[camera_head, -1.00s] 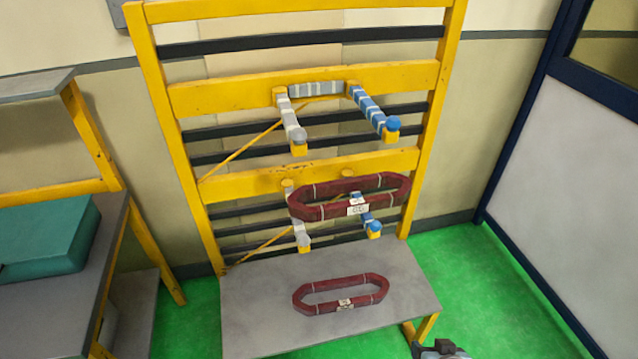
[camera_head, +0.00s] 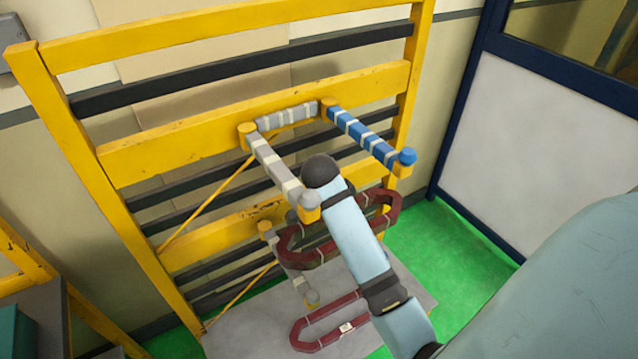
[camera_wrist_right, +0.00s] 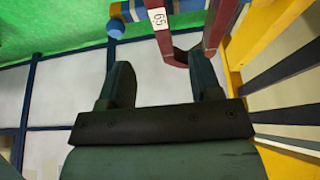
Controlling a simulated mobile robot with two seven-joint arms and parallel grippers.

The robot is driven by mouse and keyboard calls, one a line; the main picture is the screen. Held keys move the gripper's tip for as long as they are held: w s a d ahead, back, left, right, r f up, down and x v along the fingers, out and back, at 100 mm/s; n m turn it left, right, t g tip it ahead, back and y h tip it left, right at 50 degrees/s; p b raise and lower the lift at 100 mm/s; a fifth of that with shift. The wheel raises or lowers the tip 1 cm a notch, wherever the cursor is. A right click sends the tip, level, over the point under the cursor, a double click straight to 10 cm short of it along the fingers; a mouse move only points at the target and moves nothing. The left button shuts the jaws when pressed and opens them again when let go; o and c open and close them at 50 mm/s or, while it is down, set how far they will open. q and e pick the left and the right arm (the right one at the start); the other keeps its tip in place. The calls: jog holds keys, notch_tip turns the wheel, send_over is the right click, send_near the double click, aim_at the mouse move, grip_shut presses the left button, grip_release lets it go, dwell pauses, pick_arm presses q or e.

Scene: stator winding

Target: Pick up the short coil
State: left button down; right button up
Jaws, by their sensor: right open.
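Two dark red, elongated ring coils show. The longer-looking one (camera_head: 391,212) hangs on the lower pegs of the yellow rack, partly hidden behind my right arm. The shorter-looking one (camera_head: 312,340) lies flat on the grey shelf, its right part hidden by the arm. In the right wrist view, my right gripper (camera_wrist_right: 160,80) is open and empty. A red coil (camera_wrist_right: 212,32) with a white label reading about 65 is just beyond the fingers, its near end close to the right finger; contact cannot be told. In the head view the right gripper is hidden. My left gripper is not seen.
The yellow rack (camera_head: 150,150) has upper pegs, one grey-wrapped (camera_head: 272,165) and one blue-wrapped (camera_head: 360,135), projecting near my arm. The grey shelf (camera_head: 245,335) lies below. Green floor (camera_head: 450,265) and a blue-framed panel (camera_head: 540,150) are at right.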

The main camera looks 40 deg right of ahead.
jog(key=f, duration=0.1)
jog(key=d+f+b, duration=0.1)
jog(key=s+f, duration=0.1)
jog(key=shift+d, duration=0.25)
jog(key=x, duration=0.4)
jog(key=shift+w+p, duration=0.1)
jog(key=shift+p, duration=0.25)
jog(key=shift+d+f, duration=0.1)
jog(key=shift+f, duration=0.35)
jog(key=x, duration=0.1)
jog(key=p+x, duration=0.1)
jog(key=x, duration=0.2)
jog(key=shift+w+f, duration=0.25)
jog(key=shift+f, duration=0.05)
jog(key=shift+d+f, duration=0.15)
jog(key=shift+f, duration=0.2)
jog(key=shift+c, duration=0.4)
jog(key=c, duration=0.3)
grip_shut()
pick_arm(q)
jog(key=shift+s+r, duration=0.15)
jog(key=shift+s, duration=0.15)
pick_arm(e)
jog(key=shift+r, duration=0.1)
